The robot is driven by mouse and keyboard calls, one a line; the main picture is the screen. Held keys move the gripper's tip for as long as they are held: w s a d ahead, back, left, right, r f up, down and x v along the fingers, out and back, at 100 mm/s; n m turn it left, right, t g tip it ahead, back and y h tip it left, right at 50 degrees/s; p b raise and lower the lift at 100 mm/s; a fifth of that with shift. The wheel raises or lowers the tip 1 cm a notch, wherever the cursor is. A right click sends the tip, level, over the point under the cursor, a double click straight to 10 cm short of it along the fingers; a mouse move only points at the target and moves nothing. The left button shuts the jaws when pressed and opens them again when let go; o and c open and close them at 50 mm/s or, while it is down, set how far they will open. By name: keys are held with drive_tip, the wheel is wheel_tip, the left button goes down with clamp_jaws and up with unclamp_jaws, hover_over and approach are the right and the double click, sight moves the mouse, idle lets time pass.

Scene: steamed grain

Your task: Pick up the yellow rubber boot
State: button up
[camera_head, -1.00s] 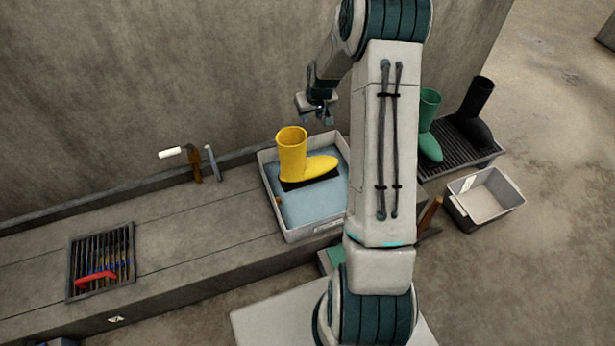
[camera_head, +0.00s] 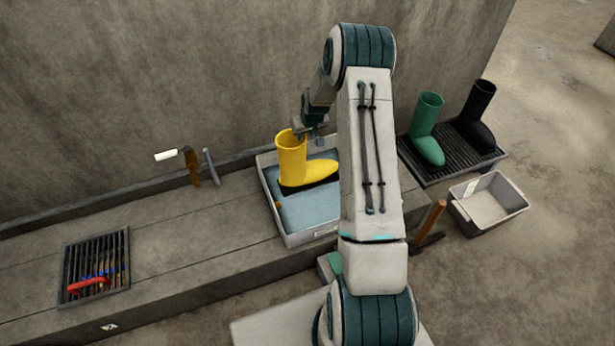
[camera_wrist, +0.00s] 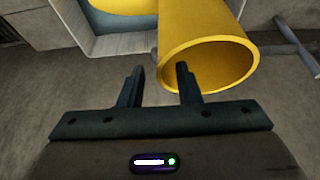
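The yellow rubber boot (camera_head: 292,160) stands upright in a light tray (camera_head: 299,238) with a blue bottom, its toe pointing right. In the wrist view the boot's open top (camera_wrist: 208,62) is close in front of my gripper (camera_wrist: 160,78). My gripper (camera_head: 309,140) is at the boot's top rim in the head view. The fingers are apart; the right finger overlaps the boot's opening and the left finger is outside the shaft, with the near rim between them. I cannot tell whether either finger touches the boot. The boot's toe is partly close to my arm in the head view.
A green boot (camera_head: 426,130) and a black boot (camera_head: 474,125) stand on a dark rack (camera_head: 424,172) at right. A grey bin (camera_head: 487,207) is on the floor. Tools (camera_head: 192,166) lean at the wall. A grate (camera_head: 95,270) with brushes lies on the bench at left.

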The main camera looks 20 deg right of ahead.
drive_tip(key=x, duration=0.3)
drive_tip(key=shift+r, duration=0.1)
drive_tip(key=shift+c, duration=0.3)
clamp_jaws()
drive_tip(key=shift+r, duration=0.1)
idle(0.9)
